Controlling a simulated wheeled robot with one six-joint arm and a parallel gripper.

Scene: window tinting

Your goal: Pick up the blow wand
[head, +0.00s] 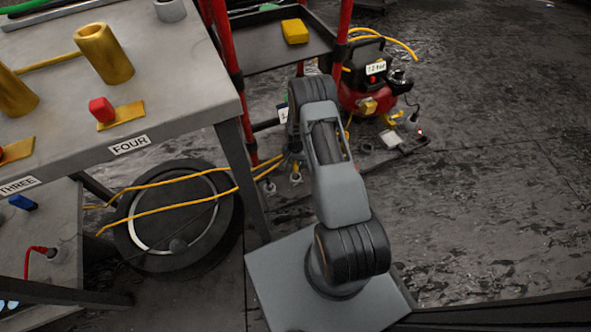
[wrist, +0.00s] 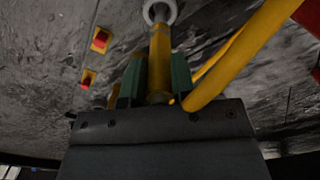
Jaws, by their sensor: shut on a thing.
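In the wrist view, my gripper (wrist: 155,72) has its two green fingers closed on a yellow cylindrical thing, which I take to be the blow wand (wrist: 160,48). A pale grey ring shows at its far end. A thick yellow hose runs close beside the fingers on the right. In the head view my arm reaches away from me toward the cart, and my gripper and the wand are hidden or cannot be made out there.
A grey bench (head: 60,75) with yellow cylinders and a red block (head: 102,110) stands at left. A red-posted cart (head: 270,45) and a red compressor (head: 365,95) are ahead. Yellow hoses (head: 165,207) cross a round black drum (head: 205,235). The floor at right is clear.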

